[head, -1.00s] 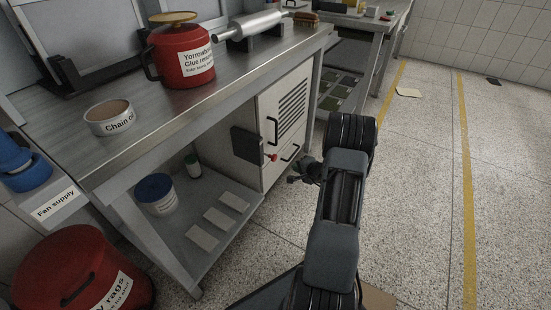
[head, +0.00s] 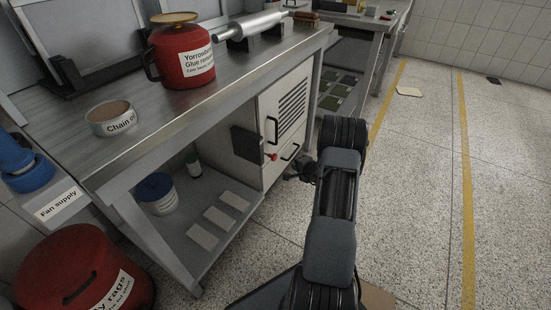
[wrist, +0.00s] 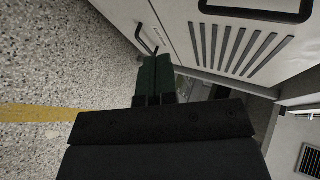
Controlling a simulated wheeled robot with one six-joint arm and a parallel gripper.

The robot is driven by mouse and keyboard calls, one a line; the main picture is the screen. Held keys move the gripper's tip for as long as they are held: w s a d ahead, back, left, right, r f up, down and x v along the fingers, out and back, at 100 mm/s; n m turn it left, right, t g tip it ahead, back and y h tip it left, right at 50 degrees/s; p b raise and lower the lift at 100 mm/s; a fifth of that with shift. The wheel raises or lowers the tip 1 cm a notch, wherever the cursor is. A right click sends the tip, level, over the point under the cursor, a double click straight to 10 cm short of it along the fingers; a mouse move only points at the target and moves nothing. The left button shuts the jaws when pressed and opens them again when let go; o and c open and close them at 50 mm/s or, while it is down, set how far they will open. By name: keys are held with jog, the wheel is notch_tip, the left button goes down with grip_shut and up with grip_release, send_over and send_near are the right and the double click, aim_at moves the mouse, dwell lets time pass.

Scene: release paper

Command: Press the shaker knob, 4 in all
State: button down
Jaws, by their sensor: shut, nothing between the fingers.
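A small red knob (head: 272,157) sticks out from a dark box (head: 246,145) on the front of the pale cabinet (head: 284,108) under the bench. It is the only knob I can make out, and I cannot tell for sure that it is the shaker knob. My gripper (head: 294,175) is in front of the cabinet, to the right of the red knob and a little lower, apart from it in the picture. In the wrist view my gripper (wrist: 153,78) has its fingers together, empty, near a dark cabinet handle (wrist: 147,40). No red knob shows there.
The workbench (head: 150,120) carries a red can (head: 165,60), a chain oil dish (head: 105,120) and a metal roller (head: 250,25). Its lower shelf (head: 180,235) holds a blue-lidded tub (head: 160,207). The floor to the right (head: 410,200) is mostly clear.

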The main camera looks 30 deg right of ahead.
aim_at(276, 157)
jog(key=shift+w+a+b, duration=0.25)
jog(key=shift+w+a, duration=0.2)
jog(key=shift+w, duration=0.35)
jog(key=shift+w+a+b, duration=0.25)
jog(key=shift+w+a, duration=0.15)
jog(key=shift+w, duration=0.4)
jog(key=shift+w+a+b, duration=0.25)
jog(key=shift+w+a, duration=0.2)
jog(key=shift+w, duration=0.35)
jog(key=shift+w+a+f+b, duration=0.15)
jog(key=shift+w+b, duration=0.1)
jog(key=shift+b, duration=0.25)
jog(key=shift+w+a, duration=0.1)
jog(key=shift+w, duration=0.05)
jog(key=shift+w+a+b, duration=0.4)
jog(key=shift+w+b, duration=0.25)
jog(key=shift+b, duration=0.05)
jog(key=shift+w+a+b, duration=0.35)
jog(key=shift+w+b, duration=0.3)
dwell(1.7)
jog(key=shift+s+d, duration=0.1)
jog(key=shift+s, duration=0.05)
dwell(0.3)
jog(key=shift+s+d+b, duration=0.45)
jog(key=shift+s, duration=0.35)
jog(key=shift+s+d+b, duration=0.4)
jog(key=shift+s+d, duration=0.05)
jog(key=shift+s, duration=0.3)
